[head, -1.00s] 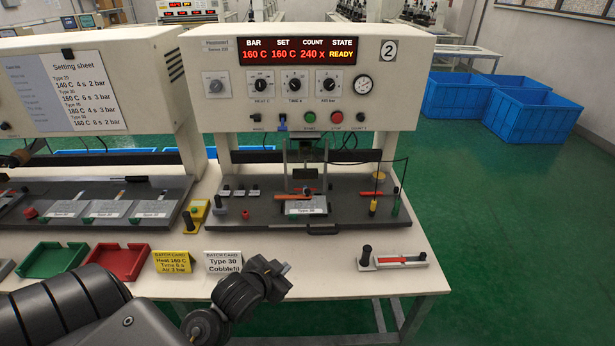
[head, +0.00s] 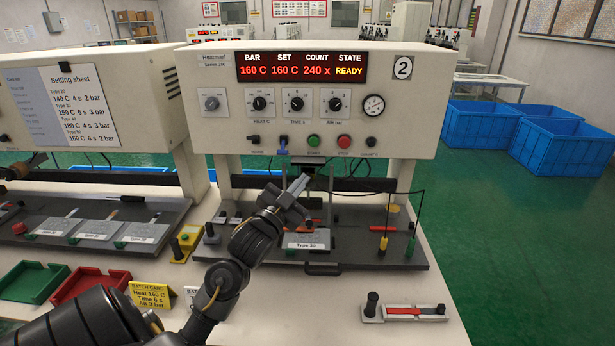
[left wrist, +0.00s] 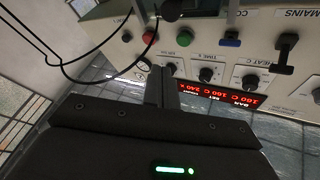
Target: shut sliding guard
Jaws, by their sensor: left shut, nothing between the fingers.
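The press machine (head: 300,100) stands at the back of the bench, its display reading READY. On its dark base (head: 350,250) lies a plate labelled Type 30 (head: 306,240), with a dark bar handle (head: 323,269) at the front edge. Thin upright posts (head: 361,205) stand below the press head; I cannot make out a guard panel clearly. My left gripper (head: 303,183) is shut and empty, in front of the posts and below the button row, hiding part of the work area. In the left wrist view its closed fingers (left wrist: 168,86) point at the control panel. My right gripper is not in view.
Green (head: 317,142) and red (head: 344,142) buttons sit above the gripper. A red-striped fixture (head: 405,312) lies at the front right. Green and red trays (head: 85,285) lie left.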

